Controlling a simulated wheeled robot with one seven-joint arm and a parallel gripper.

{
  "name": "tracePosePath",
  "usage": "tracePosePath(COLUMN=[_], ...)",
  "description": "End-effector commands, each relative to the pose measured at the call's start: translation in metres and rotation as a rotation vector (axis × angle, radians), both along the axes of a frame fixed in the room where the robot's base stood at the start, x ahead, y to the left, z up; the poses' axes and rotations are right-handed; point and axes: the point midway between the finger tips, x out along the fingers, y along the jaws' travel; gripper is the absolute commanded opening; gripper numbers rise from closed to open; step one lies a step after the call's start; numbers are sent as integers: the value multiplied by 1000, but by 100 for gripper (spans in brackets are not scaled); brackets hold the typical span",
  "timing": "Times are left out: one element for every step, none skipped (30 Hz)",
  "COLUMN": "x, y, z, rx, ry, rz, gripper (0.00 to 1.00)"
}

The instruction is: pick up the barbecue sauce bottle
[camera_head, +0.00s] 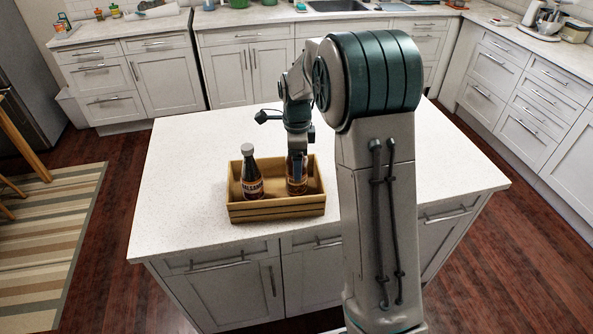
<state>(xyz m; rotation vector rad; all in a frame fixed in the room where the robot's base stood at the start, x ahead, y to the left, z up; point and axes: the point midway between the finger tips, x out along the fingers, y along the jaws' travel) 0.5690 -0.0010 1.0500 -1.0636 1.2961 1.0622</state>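A wooden crate (277,211) stands on the island counter with two dark bottles upright in it. The left bottle (251,178) has a white cap and a label that seems to read "BALSAMIC". The right bottle (296,188), seemingly the barbecue sauce bottle, has a brown and orange label; its top is hidden by my gripper. My gripper (298,178) points straight down into the right part of the crate, at the right bottle. A finger shows in front of that bottle. I cannot tell whether the fingers press on it.
The white island counter (185,165) is clear around the crate. The crate walls and the left bottle stand close to my gripper. White cabinets, a sink (335,6) and small kitchen items are along the back. A striped rug (50,235) lies on the floor at left.

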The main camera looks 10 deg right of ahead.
Motion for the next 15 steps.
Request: tracePosePath(x=[0,0,0,0,0,0,0,0,0,0,0,0,0,0,0], y=[0,0,0,0,0,0,0,0,0,0,0,0,0,0,0], z=[0,0,0,0,0,0,0,0,0,0,1,1,1,1,1], rx=[0,0,0,0,0,0,0,0,0,0,0,0,0,0,0], ry=[0,0,0,0,0,0,0,0,0,0,-2,-2,-2,-2,-2], rz=[0,0,0,0,0,0,0,0,0,0,0,0,0,0,1], gripper=[81,78,67,58,50,39,31,22,11,3,1,1,1,1,1])
